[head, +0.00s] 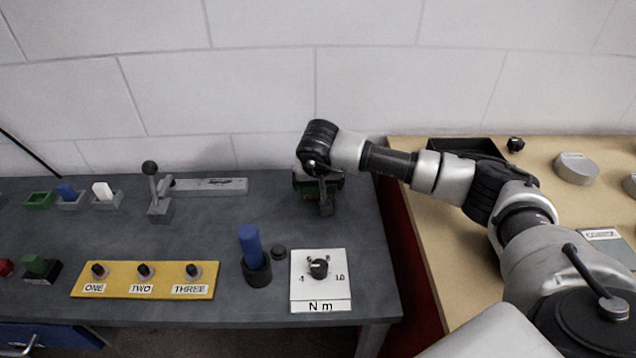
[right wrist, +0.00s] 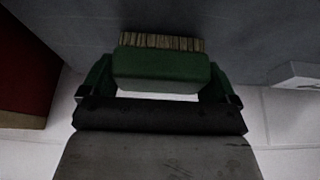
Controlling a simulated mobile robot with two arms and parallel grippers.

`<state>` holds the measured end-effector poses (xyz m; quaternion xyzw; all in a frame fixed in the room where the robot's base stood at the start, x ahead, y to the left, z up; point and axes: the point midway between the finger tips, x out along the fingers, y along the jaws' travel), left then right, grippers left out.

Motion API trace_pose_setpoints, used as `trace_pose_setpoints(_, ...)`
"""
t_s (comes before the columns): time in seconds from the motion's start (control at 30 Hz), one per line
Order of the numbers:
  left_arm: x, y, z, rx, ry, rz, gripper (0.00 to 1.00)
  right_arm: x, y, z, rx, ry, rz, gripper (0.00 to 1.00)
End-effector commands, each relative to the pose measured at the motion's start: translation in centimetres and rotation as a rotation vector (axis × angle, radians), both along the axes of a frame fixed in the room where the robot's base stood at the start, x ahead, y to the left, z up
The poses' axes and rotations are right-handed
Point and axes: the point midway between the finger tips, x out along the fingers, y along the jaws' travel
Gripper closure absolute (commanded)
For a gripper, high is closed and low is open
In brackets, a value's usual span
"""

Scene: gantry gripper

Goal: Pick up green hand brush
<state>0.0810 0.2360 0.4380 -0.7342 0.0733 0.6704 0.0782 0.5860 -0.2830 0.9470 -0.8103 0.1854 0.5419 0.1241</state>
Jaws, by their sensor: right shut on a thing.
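The green hand brush (right wrist: 160,70) shows in the right wrist view as a green block with a row of pale tan bristles along its far edge. It lies between the two green fingers of my right gripper (right wrist: 160,84), which is shut on it. In the head view my right gripper (head: 319,190) points down at the back right of the grey bench, and the arm's wrist hides most of the brush. Whether the bristles touch the bench is not clear. My left gripper is not in view.
On the grey bench (head: 120,235) stand a lever (head: 153,185), a blue cylinder in a black holder (head: 251,250), a yellow three-knob panel (head: 145,280) and a white dial plate (head: 320,285). A wooden-topped table (head: 425,230) adjoins at right. A block wall is behind.

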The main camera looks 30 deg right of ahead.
Motion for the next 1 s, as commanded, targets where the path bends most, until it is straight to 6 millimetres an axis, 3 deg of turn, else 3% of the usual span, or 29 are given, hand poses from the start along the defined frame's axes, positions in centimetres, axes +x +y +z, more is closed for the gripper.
trace_pose_setpoints(0.23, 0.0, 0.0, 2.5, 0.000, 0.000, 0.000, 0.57, 0.0, 0.0, 4.4, -0.001, -0.003, 0.000, 0.35)
trace_pose_setpoints(0.6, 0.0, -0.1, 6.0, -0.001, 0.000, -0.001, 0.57, -7.8, 0.3, 8.4, -0.002, 0.001, 0.001, 0.35)
trace_pose_setpoints(0.8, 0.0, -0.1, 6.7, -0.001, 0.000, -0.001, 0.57, -10.4, 0.5, 9.7, -0.001, -0.001, 0.001, 0.35)
trace_pose_setpoints(1.0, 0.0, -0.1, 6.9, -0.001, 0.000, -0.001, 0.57, -11.5, 0.6, 10.3, 0.000, 0.000, 0.000, 0.35)
